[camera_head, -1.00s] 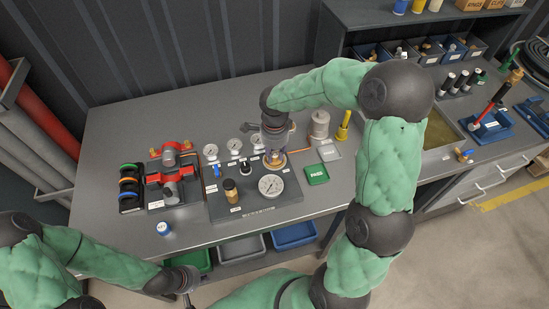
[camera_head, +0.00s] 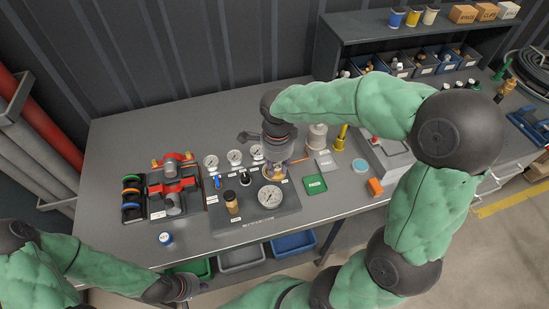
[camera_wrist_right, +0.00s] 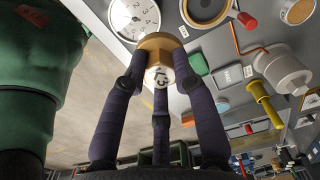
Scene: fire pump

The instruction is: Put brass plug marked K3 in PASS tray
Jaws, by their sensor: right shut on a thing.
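My right gripper (camera_head: 276,168) is over the right part of the dark gauge panel (camera_head: 250,217) in the head view. In the right wrist view its fingers (camera_wrist_right: 158,65) close around a brass plug (camera_wrist_right: 157,41). The plug's pale end carries a dark mark that looks like K3. How far the plug is from the panel is hard to tell. The green PASS tray (camera_head: 315,185) lies right of the panel, and also shows in the right wrist view (camera_wrist_right: 196,63). My left gripper (camera_head: 185,284) is low at the front left; its fingers are unclear.
A grey tray (camera_head: 326,161) sits behind the PASS tray. A yellow post (camera_head: 341,137) and a grey cylinder (camera_head: 317,137) stand behind it. An orange block (camera_head: 375,187) and a light-blue disc (camera_head: 361,166) lie to the right. A large gauge (camera_head: 270,197) is on the panel.

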